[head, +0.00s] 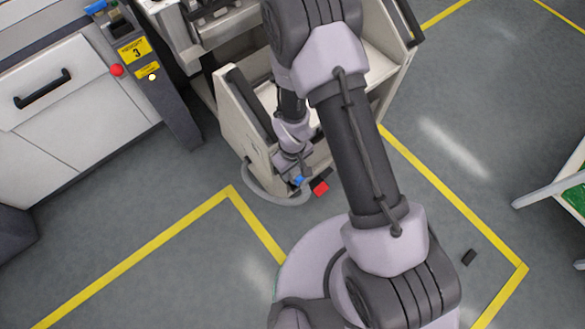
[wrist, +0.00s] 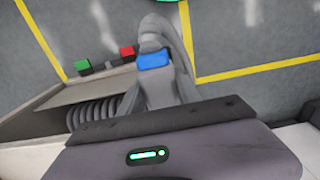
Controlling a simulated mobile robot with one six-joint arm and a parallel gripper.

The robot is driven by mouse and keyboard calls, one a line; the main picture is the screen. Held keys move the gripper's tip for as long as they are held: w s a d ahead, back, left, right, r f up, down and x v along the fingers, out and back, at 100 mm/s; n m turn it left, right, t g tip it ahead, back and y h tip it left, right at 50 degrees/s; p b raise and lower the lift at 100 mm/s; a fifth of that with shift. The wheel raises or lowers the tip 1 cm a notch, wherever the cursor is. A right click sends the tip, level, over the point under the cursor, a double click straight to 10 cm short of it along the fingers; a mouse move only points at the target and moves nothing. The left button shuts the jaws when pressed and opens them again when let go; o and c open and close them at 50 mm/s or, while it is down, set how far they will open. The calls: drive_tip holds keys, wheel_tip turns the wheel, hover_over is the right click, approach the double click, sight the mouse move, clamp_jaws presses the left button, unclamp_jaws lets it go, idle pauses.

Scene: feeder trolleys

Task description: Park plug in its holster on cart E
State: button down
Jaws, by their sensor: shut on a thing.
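The plug (wrist: 160,88) is grey with a blue band and shows in the middle of the wrist view. In the head view its blue part (head: 298,180) shows at the end of my arm, low beside the cream cart (head: 252,165). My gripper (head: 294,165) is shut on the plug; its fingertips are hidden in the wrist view. A grey ribbed cable (wrist: 95,110) shows left of the plug and loops low by the cart in the head view. No holster is clearly recognisable, and no cart letter is readable.
Yellow lines mark open grey floor. A small dark object (head: 469,257) lies at right.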

drive_tip(key=shift+f+b, duration=0.75)
drive_tip(key=shift+f, duration=0.25)
idle(0.3)
drive_tip(key=c, duration=0.8)
unclamp_jaws()
drive_tip(key=shift+o, duration=0.2)
wheel_tip(320, 180, up, 18)
drive_tip(key=p, duration=0.7)
drive_tip(key=shift+f+p, duration=0.25)
drive_tip(key=shift+p, duration=0.15)
wheel_tip(320, 180, up, 15)
drive_tip(key=w+d+m+t, duration=0.2)
drive_tip(key=d+m, duration=0.1)
drive_tip(key=m, duration=0.1)
drive_tip(key=s+d+r+m+t+y, duration=0.1)
drive_tip(key=s+d+r+m+t, duration=0.1)
drive_tip(key=s+r, duration=0.4)
drive_tip(key=s+d+r+m+t+y, duration=0.1)
drive_tip(key=s+r+m, duration=0.4)
drive_tip(key=r, duration=0.7)
drive_tip(key=shift+s+d+t, duration=0.35)
drive_tip(key=shift+s+t, duration=0.05)
drive_tip(key=shift+s, duration=0.8)
